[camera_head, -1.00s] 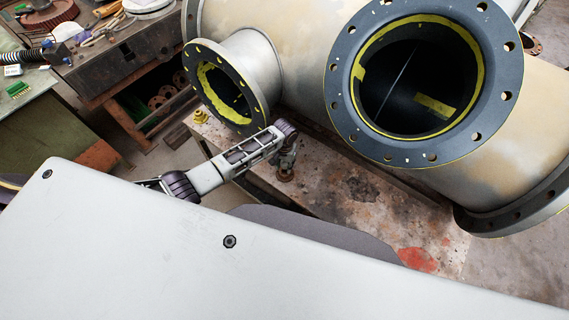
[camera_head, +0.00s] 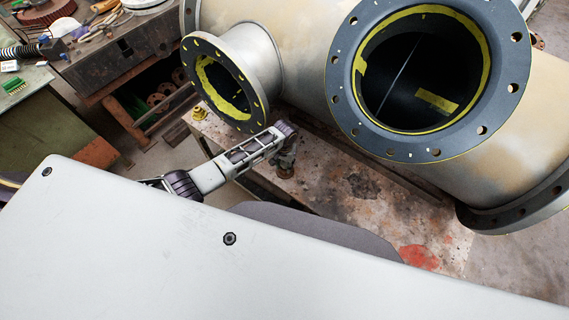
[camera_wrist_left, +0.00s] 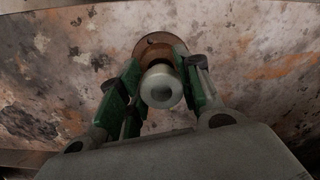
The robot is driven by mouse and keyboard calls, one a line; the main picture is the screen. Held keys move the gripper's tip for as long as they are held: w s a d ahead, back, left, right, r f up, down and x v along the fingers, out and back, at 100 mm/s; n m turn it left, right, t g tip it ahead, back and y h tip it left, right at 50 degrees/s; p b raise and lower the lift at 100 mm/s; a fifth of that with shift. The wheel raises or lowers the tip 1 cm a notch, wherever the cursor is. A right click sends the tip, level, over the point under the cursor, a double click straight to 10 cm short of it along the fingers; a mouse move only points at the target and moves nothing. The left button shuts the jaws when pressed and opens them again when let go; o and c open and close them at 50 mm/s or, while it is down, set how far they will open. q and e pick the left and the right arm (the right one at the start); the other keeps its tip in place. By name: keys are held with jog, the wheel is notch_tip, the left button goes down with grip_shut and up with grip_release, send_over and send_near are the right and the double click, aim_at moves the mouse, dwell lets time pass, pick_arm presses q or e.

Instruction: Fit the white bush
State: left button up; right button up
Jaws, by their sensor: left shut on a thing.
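Right behind the bush in the left wrist view is a rusty brown round piece (camera_wrist_left: 156,46) on the stained table top. I cannot tell whether the bush is in it or just above it. In the head view my left gripper (camera_head: 286,157) points down over this rusty piece (camera_head: 285,173), and the bush is hidden there. My right gripper is not in view.
The stained table (camera_head: 330,205) carries a large pipe (camera_head: 300,50) with dark flanges, behind and right of my left gripper. A small brass fitting (camera_head: 199,113) stands at the table's left corner. A cluttered workbench (camera_head: 115,50) is at the upper left.

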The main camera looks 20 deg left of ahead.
pick_arm(q)
jog(key=shift+f+b, duration=0.35)
jog(key=shift+f, duration=0.45)
jog(key=shift+s+f, duration=0.15)
